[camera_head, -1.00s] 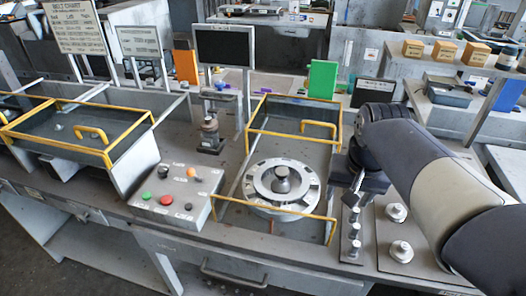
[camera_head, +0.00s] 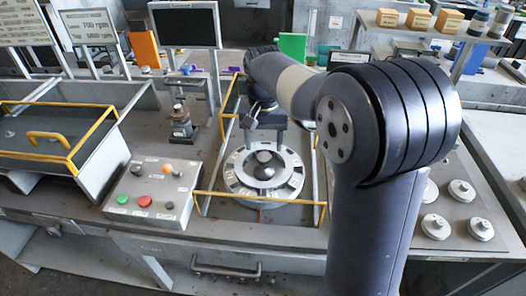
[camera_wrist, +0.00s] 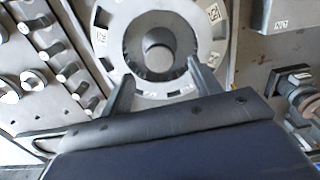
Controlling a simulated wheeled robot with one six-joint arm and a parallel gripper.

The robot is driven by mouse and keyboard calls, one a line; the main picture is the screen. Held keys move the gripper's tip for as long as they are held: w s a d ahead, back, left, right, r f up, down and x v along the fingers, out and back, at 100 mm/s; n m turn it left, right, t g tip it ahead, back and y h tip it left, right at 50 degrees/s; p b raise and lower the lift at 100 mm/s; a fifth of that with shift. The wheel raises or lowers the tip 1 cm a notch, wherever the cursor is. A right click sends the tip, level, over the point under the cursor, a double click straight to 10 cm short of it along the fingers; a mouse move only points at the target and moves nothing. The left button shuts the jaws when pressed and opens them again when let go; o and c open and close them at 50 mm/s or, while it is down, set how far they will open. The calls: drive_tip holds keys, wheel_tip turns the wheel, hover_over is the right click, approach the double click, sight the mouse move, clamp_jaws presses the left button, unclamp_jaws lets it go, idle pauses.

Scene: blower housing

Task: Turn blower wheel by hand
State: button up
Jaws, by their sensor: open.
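The blower wheel (camera_head: 238,180) is a pale grey ring with small dark-marked labels. It lies flat in a yellow-edged bay of the bench, with a dark round hub knob (camera_head: 264,160) at its centre. My gripper (camera_head: 265,143) is over the back of the wheel with its fingers pointing down. In the wrist view the gripper (camera_wrist: 163,82) is open, one finger on each side below the hub knob (camera_wrist: 158,48), over the wheel (camera_wrist: 108,60). Nothing is between the fingers. I cannot tell whether the fingertips touch the wheel.
A control box (camera_head: 155,190) with green and red buttons stands left of the bay. A yellow bar (camera_head: 285,201) crosses the bay's front. A yellow-edged guard (camera_head: 40,160) with a handle is at far left. Several round metal pieces (camera_head: 462,193) stand at right.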

sight(264, 156)
drive_tip(key=shift+f, duration=2)
drive_tip(key=shift+c, duration=0.3)
clamp_jaws()
